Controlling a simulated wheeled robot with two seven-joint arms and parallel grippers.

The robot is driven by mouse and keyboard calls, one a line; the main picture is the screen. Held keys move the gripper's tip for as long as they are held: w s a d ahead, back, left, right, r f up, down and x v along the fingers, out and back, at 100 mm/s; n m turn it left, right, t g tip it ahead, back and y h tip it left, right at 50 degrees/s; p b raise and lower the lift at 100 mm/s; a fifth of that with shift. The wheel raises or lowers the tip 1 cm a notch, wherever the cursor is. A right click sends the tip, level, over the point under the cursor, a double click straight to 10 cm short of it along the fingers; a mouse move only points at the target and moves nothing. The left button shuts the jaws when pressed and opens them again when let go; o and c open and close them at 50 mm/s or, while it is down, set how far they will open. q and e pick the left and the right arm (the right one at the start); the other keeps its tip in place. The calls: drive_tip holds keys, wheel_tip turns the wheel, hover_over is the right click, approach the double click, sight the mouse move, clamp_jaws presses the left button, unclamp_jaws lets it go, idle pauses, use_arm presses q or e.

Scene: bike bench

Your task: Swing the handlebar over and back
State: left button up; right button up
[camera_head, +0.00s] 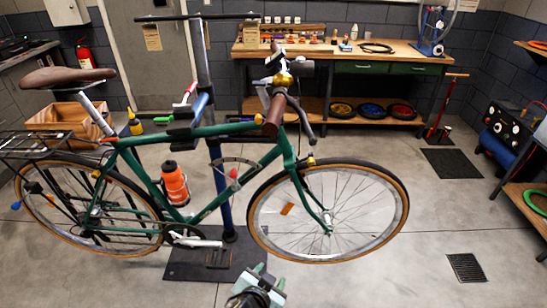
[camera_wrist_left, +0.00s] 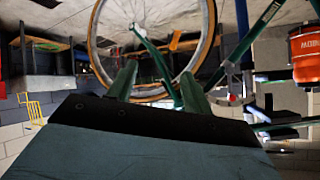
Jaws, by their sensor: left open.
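The green bike (camera_head: 215,130) hangs in a repair stand, its saddle to the left and front wheel (camera_head: 398,208) to the right. Its handlebar (camera_head: 274,117) shows end-on at the top of the fork, with a brown grip and a dark brake lever. My left gripper (camera_head: 262,272) is low at the bottom middle of the head view, well below the handlebar and apart from it. Its jaws are open and empty. In the left wrist view, the open fingers (camera_wrist_left: 158,82) point toward the front wheel (camera_wrist_left: 95,35) and fork; the handlebar is not seen there. My right gripper is not in view.
The stand's dark base plate (camera_head: 190,263) lies under the bike. A workbench (camera_head: 345,50) with tools stands at the back. A blue compressor (camera_head: 497,135) and a shelf are at the right. An orange bottle (camera_head: 175,184) sits on the frame.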

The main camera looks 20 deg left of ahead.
use_arm(q)
wheel_tip(320, 180, up, 18)
drive_tip(key=w+d+n+t+p, duration=0.1)
drive_tip(key=w+t+p, duration=0.1)
drive_tip(key=w+t, duration=0.1)
drive_tip(key=n+t+y+p, duration=0.2)
drive_tip(key=n+t, duration=0.2)
approach(273, 122)
drive_tip(key=w+p, duration=0.1)
drive_tip(key=w, duration=0.3)
drive_tip(key=w+a+f, duration=0.1)
drive_tip(key=w, duration=0.3)
drive_tip(key=w+a+p, duration=0.1)
drive_tip(key=w, duration=0.3)
drive_tip(key=shift+w+f+p, duration=0.25)
drive_tip(key=shift+f+p, duration=0.05)
drive_tip(key=shift+f, duration=0.05)
drive_tip(key=shift+d, duration=0.1)
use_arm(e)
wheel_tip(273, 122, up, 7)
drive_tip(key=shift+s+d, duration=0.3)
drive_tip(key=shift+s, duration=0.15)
use_arm(q)
clamp_jaws()
